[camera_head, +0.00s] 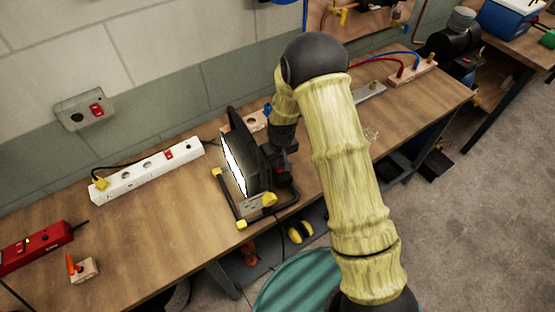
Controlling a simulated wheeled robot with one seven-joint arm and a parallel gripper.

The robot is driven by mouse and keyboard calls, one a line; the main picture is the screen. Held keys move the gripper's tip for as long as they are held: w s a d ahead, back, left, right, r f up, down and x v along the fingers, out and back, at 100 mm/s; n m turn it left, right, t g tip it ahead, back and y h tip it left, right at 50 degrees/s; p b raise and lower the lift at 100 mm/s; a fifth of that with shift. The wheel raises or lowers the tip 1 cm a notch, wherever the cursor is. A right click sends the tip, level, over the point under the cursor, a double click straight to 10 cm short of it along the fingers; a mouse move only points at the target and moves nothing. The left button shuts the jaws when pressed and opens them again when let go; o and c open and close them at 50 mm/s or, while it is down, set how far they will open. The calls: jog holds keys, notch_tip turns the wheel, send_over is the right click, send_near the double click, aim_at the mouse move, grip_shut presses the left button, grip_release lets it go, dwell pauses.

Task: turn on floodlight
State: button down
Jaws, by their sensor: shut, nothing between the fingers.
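The floodlight (254,162) stands on the workbench on a black frame with yellow feet. Its front panel (234,164) faces left and shows bright white. A small red part (280,170) shows on its back side. My gripper (276,160) is at the back of the floodlight, at its right side in the head view. It is dark against the dark housing, so its fingertips are hard to make out, and I cannot tell whether they touch the floodlight. It is shut and holds nothing.
A white power strip (148,173) with a yellow plug lies left of the floodlight on the workbench (165,235). A wall socket box (86,110) has a red switch. A wooden block with hoses (410,76) stands at right.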

jog(key=shift+s+d+r, duration=0.15)
jog(key=shift+s+d, duration=0.2)
jog(key=shift+s, duration=0.25)
jog(key=shift+r, duration=0.1)
jog(key=r+p, duration=0.2)
jog(key=r, duration=0.1)
jog(key=r+p, duration=0.1)
jog(key=shift+w+a+r, duration=0.15)
jog(key=shift+w+r, duration=0.1)
jog(key=shift+w+r+b, duration=0.1)
jog(key=shift+r+b, duration=0.1)
jog(key=shift+b, duration=0.25)
notch_tip(320, 180, up, 9)
jog(key=b, duration=0.2)
jog(key=shift+w+a, duration=0.3)
jog(key=shift+w, duration=0.1)
jog(key=shift+d, duration=0.1)
